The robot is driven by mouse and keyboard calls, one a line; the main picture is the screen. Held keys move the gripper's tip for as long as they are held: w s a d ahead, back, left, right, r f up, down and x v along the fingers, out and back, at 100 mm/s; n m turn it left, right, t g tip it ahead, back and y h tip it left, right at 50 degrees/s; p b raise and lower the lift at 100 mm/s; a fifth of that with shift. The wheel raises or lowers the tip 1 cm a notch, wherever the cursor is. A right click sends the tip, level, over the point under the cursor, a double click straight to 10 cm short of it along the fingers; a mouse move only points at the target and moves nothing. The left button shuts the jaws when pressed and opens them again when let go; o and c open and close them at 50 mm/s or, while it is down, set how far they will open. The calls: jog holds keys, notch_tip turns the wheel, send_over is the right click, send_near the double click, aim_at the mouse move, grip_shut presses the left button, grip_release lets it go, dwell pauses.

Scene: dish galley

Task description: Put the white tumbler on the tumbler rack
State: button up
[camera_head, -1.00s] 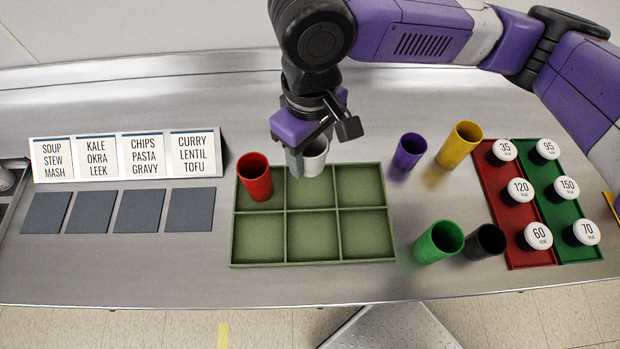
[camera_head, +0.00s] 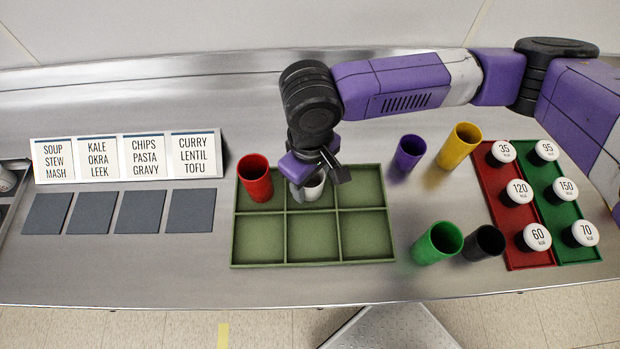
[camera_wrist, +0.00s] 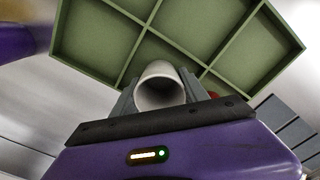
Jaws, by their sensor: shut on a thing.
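The white tumbler (camera_head: 314,188) is upright in the head view, over the back middle compartment of the green tumbler rack (camera_head: 262,265). My gripper (camera_head: 312,182) is shut on it from above and hides part of it. In the wrist view the white tumbler (camera_wrist: 160,86) sits between the two grey fingers, its open mouth toward the camera. The green rack (camera_wrist: 222,43) lies beyond it. I cannot tell whether the tumbler's base touches the rack floor. A red tumbler (camera_head: 255,177) stands in the back left compartment.
The other rack compartments are empty. Purple (camera_head: 409,152), yellow (camera_head: 459,147), green (camera_head: 438,242) and black (camera_head: 484,242) tumblers stand right of the rack. Further right, red and green trays hold white numbered lids (camera_head: 537,237). Label cards (camera_head: 127,157) and dark squares (camera_head: 190,210) lie left.

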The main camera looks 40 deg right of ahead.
jog(key=shift+f, duration=0.1)
jog(key=o, duration=1.4)
jog(key=shift+c, duration=0.2)
notch_tip(320, 180, up, 12)
